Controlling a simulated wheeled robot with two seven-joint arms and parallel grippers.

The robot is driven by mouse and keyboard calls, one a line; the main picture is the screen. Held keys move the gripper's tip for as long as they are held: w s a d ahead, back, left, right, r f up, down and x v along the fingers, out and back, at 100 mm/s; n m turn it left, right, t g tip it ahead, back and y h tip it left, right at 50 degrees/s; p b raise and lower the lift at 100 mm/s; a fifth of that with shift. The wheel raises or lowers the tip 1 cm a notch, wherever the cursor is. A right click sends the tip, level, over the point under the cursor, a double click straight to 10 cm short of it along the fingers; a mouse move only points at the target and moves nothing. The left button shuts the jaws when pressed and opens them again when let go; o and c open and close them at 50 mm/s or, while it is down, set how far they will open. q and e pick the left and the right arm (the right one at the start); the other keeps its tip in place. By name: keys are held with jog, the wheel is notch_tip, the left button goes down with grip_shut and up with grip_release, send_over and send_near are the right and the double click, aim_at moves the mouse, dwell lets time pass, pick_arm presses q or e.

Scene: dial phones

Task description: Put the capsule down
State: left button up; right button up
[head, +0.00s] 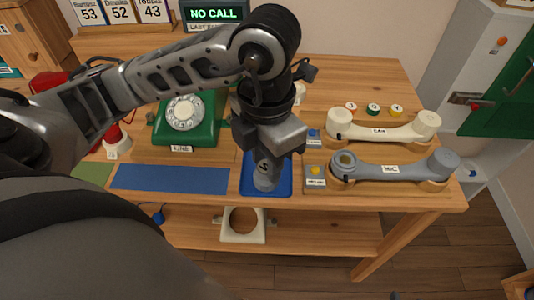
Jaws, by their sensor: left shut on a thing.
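My left gripper (267,156) reaches in from the left and points down over the wooden table. It is shut on the grey capsule (266,175), whose lower part shows below the fingers with a dotted face. The capsule is in front of a small blue tray (280,190) near the table's front edge. I cannot tell whether it touches the tray. The gripper hides the tray's far part. My right gripper is not in view.
A cream handset (385,132) and a grey-blue handset marked MIC (395,172) lie on wooden cradles to the right. A green dial phone (186,118) stands left, behind a flat blue mat (170,179). A white ring holder (243,225) sits on the lower shelf.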

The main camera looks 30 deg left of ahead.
pick_arm(q)
jog(key=shift+n, duration=0.5)
jog(key=shift+a, duration=0.15)
jog(key=shift+n, duration=0.3)
jog(key=w+a+f, duration=0.2)
jog(key=w, duration=0.1)
jog(key=w+a+f, duration=0.2)
jog(key=w+f, duration=0.1)
jog(key=w, duration=0.1)
jog(key=w+a+f, duration=0.2)
jog(key=w+f, duration=0.1)
jog(key=shift+w+a+f, duration=0.25)
jog(key=shift+w+a, duration=0.05)
jog(key=shift+a, duration=0.05)
jog(key=shift+w+a+f, duration=0.3)
jog(key=shift+w+f, duration=0.2)
jog(key=shift+f, duration=0.25)
notch_tip(320, 180, down, 2)
jog(key=shift+f, duration=0.2)
jog(key=shift+f+p, duration=0.25)
jog(key=shift+p, duration=0.05)
jog(key=shift+f, duration=0.1)
